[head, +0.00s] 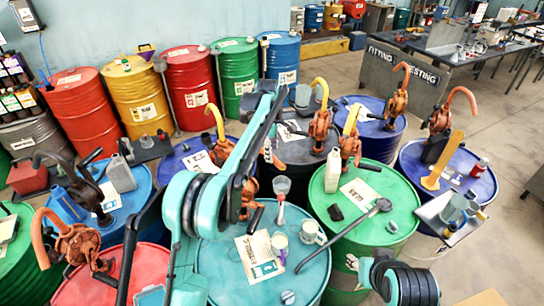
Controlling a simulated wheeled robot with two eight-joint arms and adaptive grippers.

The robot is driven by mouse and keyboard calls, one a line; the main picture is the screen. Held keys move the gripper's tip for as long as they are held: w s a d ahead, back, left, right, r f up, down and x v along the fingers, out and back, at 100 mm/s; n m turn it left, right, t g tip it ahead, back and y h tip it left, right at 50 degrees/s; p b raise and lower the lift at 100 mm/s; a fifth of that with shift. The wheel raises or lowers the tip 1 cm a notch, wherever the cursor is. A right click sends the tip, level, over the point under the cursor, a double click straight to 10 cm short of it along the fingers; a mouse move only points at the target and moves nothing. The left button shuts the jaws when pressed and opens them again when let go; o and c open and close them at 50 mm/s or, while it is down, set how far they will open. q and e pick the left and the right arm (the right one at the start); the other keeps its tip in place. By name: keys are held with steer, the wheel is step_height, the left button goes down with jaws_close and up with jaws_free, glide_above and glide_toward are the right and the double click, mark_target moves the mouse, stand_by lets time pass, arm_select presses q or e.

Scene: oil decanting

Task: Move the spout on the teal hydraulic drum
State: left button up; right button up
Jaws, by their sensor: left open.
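The teal drum (218,262) stands at the front centre. A rusty orange hand pump (249,200) shows at its back left edge, partly behind my left arm; its spout is hidden or cannot be told apart. A paper sheet, a cup, a mug and a small clear funnel stand or lie on the lid. My left arm rises from the bottom left across the drum. My left gripper (267,98) is open at the arm's far upper end, with nothing seen in it. My right arm shows at the bottom right, its gripper out of the frame.
A green drum (380,205) on the right carries a jug, a sheet and a long dark tool reaching over the teal lid. A red drum (80,285) is at the left. Several drums with pumps and curved spouts crowd behind. Open floor lies to the right, before a workbench (405,75).

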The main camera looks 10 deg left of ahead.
arm_select(q)
steer(key=shift+w+f, duration=0.15)
steer(key=shift+f, duration=1)
steer(key=shift+w+f, duration=0.15)
steer(key=shift+f, duration=1)
steer(key=shift+d, duration=0.1)
jaws_close()
